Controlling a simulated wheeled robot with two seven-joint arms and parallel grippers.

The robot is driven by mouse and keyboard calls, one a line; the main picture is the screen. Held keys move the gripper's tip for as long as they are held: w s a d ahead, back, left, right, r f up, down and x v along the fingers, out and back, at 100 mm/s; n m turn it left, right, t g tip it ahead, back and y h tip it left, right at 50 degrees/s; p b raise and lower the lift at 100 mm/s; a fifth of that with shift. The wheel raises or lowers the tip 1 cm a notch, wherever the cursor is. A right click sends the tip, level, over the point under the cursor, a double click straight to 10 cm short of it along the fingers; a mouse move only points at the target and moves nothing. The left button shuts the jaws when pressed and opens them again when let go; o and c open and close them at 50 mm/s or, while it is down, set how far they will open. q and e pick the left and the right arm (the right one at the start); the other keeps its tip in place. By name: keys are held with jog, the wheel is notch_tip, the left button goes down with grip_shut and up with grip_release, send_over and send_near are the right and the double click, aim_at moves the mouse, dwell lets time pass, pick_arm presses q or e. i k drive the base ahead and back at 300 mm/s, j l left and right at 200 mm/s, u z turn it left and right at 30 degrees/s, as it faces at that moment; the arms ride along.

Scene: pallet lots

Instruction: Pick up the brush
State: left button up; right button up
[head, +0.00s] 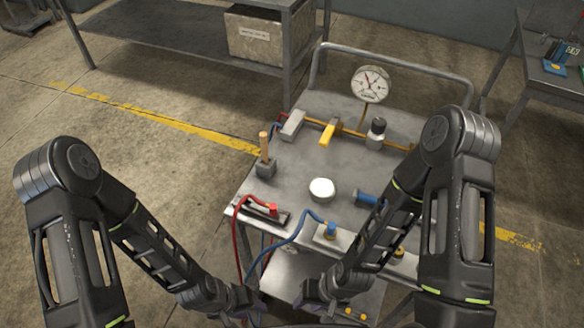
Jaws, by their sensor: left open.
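An upright item with a wooden handle and a dark grey block at its foot, which looks like the brush (265,167), stands on the left side of the metal cart top (300,170). No gripper touches it. My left gripper (252,306) is low in the head view, in front of the cart and below the brush in the picture; it is open. My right gripper (318,300) is close to its right, also in front of the cart. Its fingers are small and dark, and I cannot tell if they are open.
The cart also holds a pressure gauge (370,84) on a brass pipe, a yellow lever (327,133), a white round knob (321,189), a blue cylinder (367,199), and connectors with a red hose (236,240) and a blue hose (285,244). A shelf with a box (262,36) stands behind.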

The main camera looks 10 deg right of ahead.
aim_at(264, 137)
jog(key=z, duration=1.5)
jog(key=k+j, duration=0.25)
jog(key=j, duration=0.15)
jog(key=k+j+z, duration=0.15)
jog(key=k+j, duration=0.15)
jog(key=i+j, duration=0.1)
jog(key=i, duration=0.4)
